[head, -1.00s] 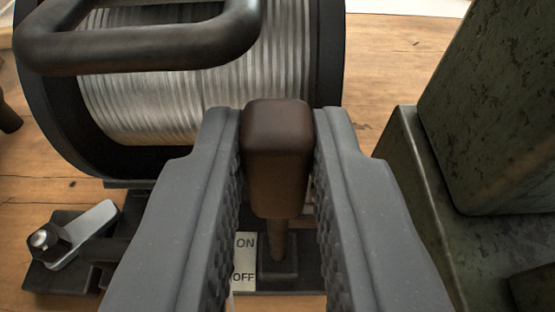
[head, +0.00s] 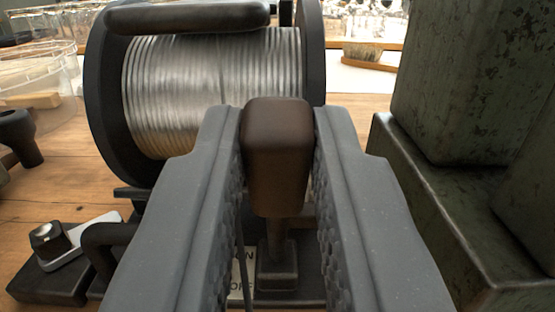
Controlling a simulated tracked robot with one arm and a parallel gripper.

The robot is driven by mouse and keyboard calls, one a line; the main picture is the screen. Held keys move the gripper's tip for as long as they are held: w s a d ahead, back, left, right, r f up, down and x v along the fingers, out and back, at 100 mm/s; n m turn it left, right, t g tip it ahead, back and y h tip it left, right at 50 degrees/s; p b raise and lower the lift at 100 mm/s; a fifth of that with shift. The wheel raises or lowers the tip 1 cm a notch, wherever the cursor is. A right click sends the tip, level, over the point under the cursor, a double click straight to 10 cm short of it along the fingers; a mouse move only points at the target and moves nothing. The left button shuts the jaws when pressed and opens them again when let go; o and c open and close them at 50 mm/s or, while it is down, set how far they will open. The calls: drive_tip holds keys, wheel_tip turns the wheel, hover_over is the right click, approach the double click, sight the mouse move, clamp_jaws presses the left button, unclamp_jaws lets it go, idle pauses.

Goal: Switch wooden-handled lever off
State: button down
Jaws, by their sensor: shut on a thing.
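The lever's dark brown wooden handle (head: 277,150) stands between the two grey fingers of my gripper (head: 278,145), which is shut on it. Its thin stem (head: 277,238) runs down to a small dark base block (head: 277,273). A pale ON/OFF label plate (head: 240,285) lies just left of the base, with ON farther from me and OFF nearer. My left finger and a thin dark line partly cover the lettering. The handle looks close to upright in this view; its exact setting against the label I cannot tell.
A large spool of silvery wire (head: 210,90) stands behind the lever, with a dark bar handle (head: 187,18) above it. A green metal housing (head: 460,230) rises close on the right. A small clamp (head: 55,245) sits at the left. Glassware (head: 30,75) stands farther back.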

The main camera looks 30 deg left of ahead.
drive_tip(key=shift+f, duration=0.1)
drive_tip(key=c, duration=1.3)
unclamp_jaws()
drive_tip(key=p+v, duration=0.4)
drive_tip(key=v, duration=0.9)
drive_tip(key=shift+s+d, duration=0.2)
drive_tip(key=shift+s, duration=0.15)
drive_tip(key=shift+s+f, duration=0.1)
